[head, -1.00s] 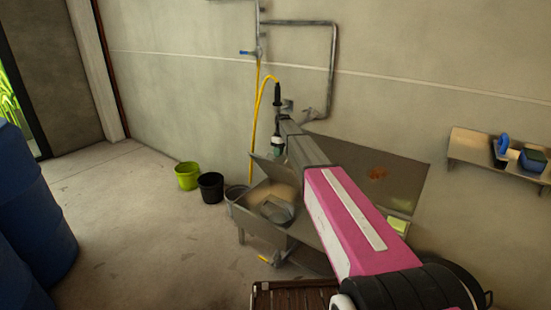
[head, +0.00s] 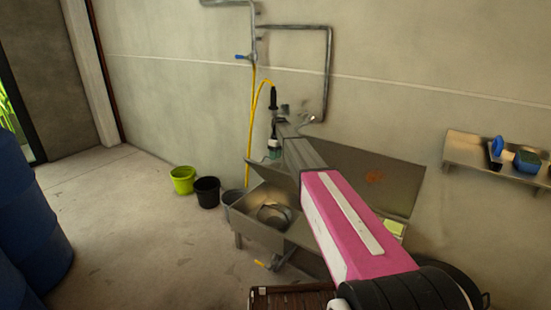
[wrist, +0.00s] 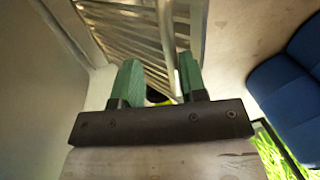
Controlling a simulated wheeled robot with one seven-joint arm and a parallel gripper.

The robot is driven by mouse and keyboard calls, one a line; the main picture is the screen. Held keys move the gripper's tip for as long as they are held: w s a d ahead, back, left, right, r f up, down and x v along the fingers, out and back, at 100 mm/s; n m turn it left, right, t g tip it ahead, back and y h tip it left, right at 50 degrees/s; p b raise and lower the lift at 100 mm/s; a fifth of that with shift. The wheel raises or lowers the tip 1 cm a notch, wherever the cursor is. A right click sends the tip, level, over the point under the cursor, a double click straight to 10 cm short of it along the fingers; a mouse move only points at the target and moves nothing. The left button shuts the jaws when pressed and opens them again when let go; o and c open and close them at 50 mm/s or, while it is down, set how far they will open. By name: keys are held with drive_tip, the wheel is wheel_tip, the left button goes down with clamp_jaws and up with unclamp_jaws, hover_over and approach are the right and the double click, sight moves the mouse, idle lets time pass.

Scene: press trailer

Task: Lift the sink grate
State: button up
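The metal sink (head: 262,232) stands against the back wall. A round pan-like object (head: 274,214) is in its basin. My arm reaches over the sink from the lower right. My gripper (head: 274,152), with green fingers, is above the basin's back left part and points away from me. In the wrist view my gripper (wrist: 160,80) has its fingers apart, with no held thing clearly visible. A slatted metal grate (wrist: 135,42) with a pale rail shows beyond and above the fingers. I cannot tell whether they touch it. My arm hides part of the sink.
A yellow hose (head: 252,130) hangs behind the gripper. Green (head: 183,180) and black (head: 207,192) buckets stand left of the sink. A wall shelf (head: 480,152) holds brushes at right. Blue barrels (head: 35,215) stand at left. The floor between is clear.

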wheel_tip(320, 180, up, 10)
drive_tip(key=w+d, duration=0.1)
drive_tip(key=shift+w+d, duration=0.2)
drive_tip(key=shift+w, duration=0.1)
